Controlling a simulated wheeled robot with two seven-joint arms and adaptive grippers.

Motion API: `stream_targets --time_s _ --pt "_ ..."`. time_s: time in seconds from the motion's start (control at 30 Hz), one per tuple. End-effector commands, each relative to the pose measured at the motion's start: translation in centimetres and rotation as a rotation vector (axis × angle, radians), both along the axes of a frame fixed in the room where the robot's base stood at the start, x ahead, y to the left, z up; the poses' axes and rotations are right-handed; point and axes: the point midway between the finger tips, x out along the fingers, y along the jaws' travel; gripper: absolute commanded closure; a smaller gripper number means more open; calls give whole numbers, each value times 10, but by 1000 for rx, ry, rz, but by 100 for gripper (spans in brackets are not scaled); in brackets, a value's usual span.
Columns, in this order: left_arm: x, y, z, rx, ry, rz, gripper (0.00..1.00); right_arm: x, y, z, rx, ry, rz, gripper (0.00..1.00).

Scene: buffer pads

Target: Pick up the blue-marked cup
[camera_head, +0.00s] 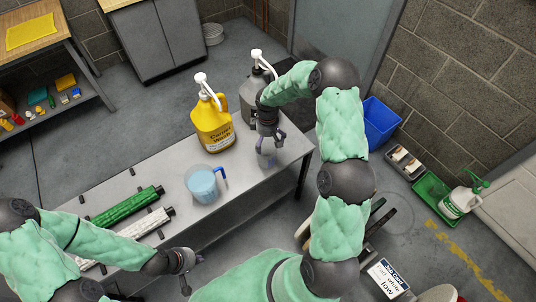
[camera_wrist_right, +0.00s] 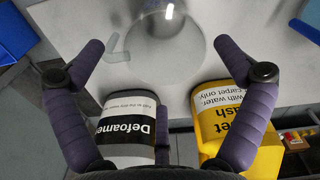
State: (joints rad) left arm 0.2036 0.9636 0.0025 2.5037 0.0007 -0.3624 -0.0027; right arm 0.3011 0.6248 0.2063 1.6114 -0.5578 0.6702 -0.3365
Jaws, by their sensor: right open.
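A clear cup (camera_head: 266,158) stands near the right end of the grey table; I cannot make out a blue mark on it. In the right wrist view the clear cup (camera_wrist_right: 165,45) shows from above, with a pale handle at its left. My right gripper (camera_head: 268,137) is just above the cup in the head view. Its fingers (camera_wrist_right: 158,48) are spread wide and hold nothing. A jug of pale blue liquid with a blue handle (camera_head: 202,185) stands mid-table. My left gripper (camera_head: 186,271) is at the table's front edge; its jaw opening is unclear.
A yellow carpet wash jug (camera_head: 212,125) and a grey defoamer jug (camera_head: 256,98) with pump tops stand behind the cup. A green roller (camera_head: 127,206) and a white roller (camera_head: 138,228) lie at the table's left. A blue bin (camera_head: 380,122) is on the floor at right.

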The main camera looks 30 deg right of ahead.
Motion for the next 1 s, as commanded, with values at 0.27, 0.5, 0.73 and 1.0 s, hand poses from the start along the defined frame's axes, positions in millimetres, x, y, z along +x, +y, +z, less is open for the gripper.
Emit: stream_targets --time_s 0.27,0.5,0.73,1.0 --pt "0 0 -8 0 0 -1 100 0 0 -27 1 0 -1 0" --pt "0 0 -22 0 0 -1 100 -1 4 -58 1 2 0 0" --pt "0 0 -28 0 0 -1 100 0 4 -76 1 -3 -2 0" --pt "0 0 -26 0 -1 -1 100 0 4 -75 2 -1 -1 28"
